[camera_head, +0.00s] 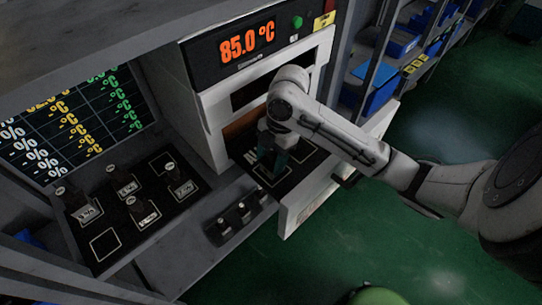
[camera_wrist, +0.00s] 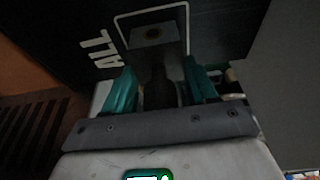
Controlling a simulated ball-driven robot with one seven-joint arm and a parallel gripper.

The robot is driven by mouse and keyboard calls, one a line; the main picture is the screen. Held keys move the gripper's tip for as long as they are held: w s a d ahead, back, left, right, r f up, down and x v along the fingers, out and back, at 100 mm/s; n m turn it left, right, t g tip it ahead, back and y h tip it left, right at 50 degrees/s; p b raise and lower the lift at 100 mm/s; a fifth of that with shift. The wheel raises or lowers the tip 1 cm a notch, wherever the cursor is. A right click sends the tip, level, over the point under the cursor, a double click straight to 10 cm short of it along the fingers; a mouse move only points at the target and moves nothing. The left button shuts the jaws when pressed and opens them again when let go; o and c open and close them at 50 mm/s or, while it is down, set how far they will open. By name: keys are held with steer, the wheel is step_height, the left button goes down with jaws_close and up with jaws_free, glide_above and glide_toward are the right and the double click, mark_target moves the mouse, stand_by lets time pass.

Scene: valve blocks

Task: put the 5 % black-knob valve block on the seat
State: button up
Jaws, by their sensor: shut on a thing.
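My gripper (camera_wrist: 160,88) has teal fingers shut on a dark valve block (camera_wrist: 154,38), whose grey end with a round hole shows in the wrist view. The block is over or inside a white-outlined square seat (camera_wrist: 121,30) beside the lettering "ALL"; I cannot tell whether it touches the surface. In the head view my gripper (camera_head: 272,158) is low over the dark pulled-out tray (camera_head: 262,181) in front of the oven. The block's knob and percentage label are hidden, and the arm covers part of the tray.
A small strip with knobs (camera_head: 238,213) lies between board and tray. The white oven (camera_head: 207,118) reads 85.0 °C. Green floor (camera_head: 440,120) is clear at right.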

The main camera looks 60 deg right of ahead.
steer(key=shift+f, duration=0.2)
steer(key=o, duration=1.3)
steer(key=shift+c, duration=0.2)
steer(key=shift+r, duration=0.2)
steer(key=v, duration=1.2)
steer(key=shift+b, duration=0.35)
steer(key=shift+d, duration=0.1)
